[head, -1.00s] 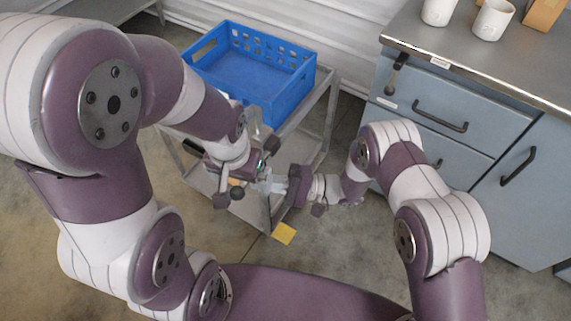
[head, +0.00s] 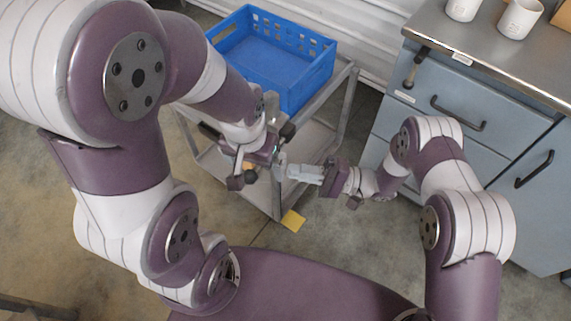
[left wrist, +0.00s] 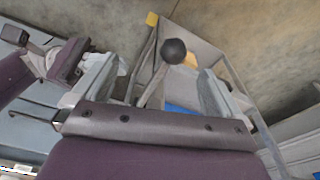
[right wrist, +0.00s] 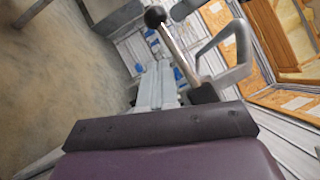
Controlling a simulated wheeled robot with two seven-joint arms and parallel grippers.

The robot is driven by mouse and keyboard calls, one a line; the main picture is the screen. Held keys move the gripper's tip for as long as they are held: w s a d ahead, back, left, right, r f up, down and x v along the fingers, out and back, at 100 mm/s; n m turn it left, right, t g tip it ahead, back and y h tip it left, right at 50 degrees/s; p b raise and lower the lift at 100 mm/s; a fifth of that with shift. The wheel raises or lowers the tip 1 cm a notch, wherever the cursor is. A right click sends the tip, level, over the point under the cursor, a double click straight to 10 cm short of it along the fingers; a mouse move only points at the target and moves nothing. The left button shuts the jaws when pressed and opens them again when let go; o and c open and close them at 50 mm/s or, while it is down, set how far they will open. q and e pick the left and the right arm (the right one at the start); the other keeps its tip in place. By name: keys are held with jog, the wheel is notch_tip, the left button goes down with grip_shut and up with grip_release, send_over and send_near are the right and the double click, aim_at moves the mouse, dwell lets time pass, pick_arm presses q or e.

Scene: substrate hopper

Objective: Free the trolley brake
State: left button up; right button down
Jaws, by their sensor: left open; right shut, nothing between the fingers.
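The trolley (head: 277,207) is a grey metal frame with a lower shelf, left of the cabinet. A lever with a black ball knob (left wrist: 173,52), probably its brake, shows between the spread fingers of my left gripper (left wrist: 152,85). I cannot tell whether they touch it. In the head view, my left gripper (head: 270,160) is open at the trolley's near end, partly hidden by its arm. My right gripper (head: 290,170) is shut and empty, pointing left toward it. In the right wrist view, the ball knob (right wrist: 155,16) and its shaft stand beyond the closed fingers.
A blue crate (head: 318,72) sits on the trolley's top. A blue-grey cabinet (head: 470,160) with a metal worktop (head: 470,50) and white mugs (head: 519,19) stands at the right. A yellow patch (head: 293,220) lies by the trolley's near corner. The floor in front is clear.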

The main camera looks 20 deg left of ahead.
jog(key=v, duration=0.7)
jog(key=shift+d, duration=0.15)
jog(key=shift+f, duration=0.1)
